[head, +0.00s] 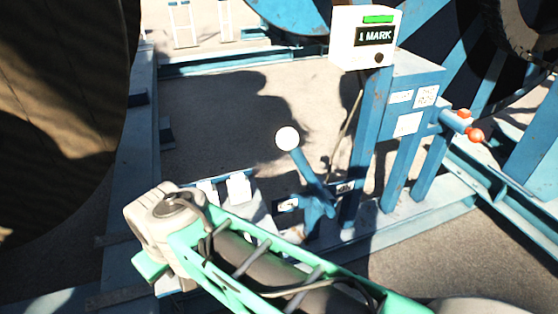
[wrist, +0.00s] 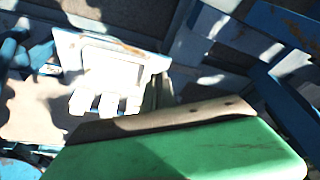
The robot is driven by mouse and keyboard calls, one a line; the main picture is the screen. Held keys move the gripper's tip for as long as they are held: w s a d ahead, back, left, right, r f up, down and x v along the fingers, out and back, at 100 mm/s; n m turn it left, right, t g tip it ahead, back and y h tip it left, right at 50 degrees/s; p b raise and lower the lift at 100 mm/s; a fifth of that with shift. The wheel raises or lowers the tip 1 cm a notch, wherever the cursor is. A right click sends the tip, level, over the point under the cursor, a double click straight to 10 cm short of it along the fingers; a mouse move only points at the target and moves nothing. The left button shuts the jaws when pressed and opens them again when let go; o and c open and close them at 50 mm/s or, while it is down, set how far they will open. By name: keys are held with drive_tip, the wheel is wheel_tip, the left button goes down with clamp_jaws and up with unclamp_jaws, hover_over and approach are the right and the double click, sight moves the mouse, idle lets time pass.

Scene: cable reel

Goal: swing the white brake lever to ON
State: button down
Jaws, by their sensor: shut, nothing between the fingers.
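The brake lever (head: 308,170) is a blue arm with a white ball knob (head: 287,138). It leans up and to the left from its blue pivot (head: 318,205) in the head view. Small plates (head: 288,204) sit beside the pivot, too small to read. I cannot make out the lever in the wrist view.
A white counter box (head: 365,38) reading "1 MARK" tops a blue post right of the lever. An orange-red knob (head: 475,135) stands farther right. A large dark reel (head: 60,100) fills the left. A white panel (wrist: 110,75) lies beyond my gripper. Bare floor lies behind the lever.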

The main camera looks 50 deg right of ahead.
drive_tip(key=shift+s, duration=0.1)
drive_tip(key=w+d+f+t+h+b, duration=0.35)
drive_tip(key=w+d+f+b, duration=0.35)
drive_tip(key=d+f+b, duration=0.55)
drive_tip(key=d+f+n+h+b, duration=0.1)
drive_tip(key=d+n+h+b, duration=0.2)
drive_tip(key=d+h+b, duration=0.95)
drive_tip(key=s+d+r+n+t+h+b, duration=0.1)
drive_tip(key=s+d+r+n+t+h, duration=0.1)
drive_tip(key=d+n, duration=0.5)
drive_tip(key=s+d+r, duration=0.1)
drive_tip(key=s+d, duration=0.1)
drive_tip(key=d, duration=0.1)
drive_tip(key=shift+s+d+r+t+b, duration=0.15)
drive_tip(key=shift+r+t+b, duration=0.15)
drive_tip(key=shift+r+t, duration=0.1)
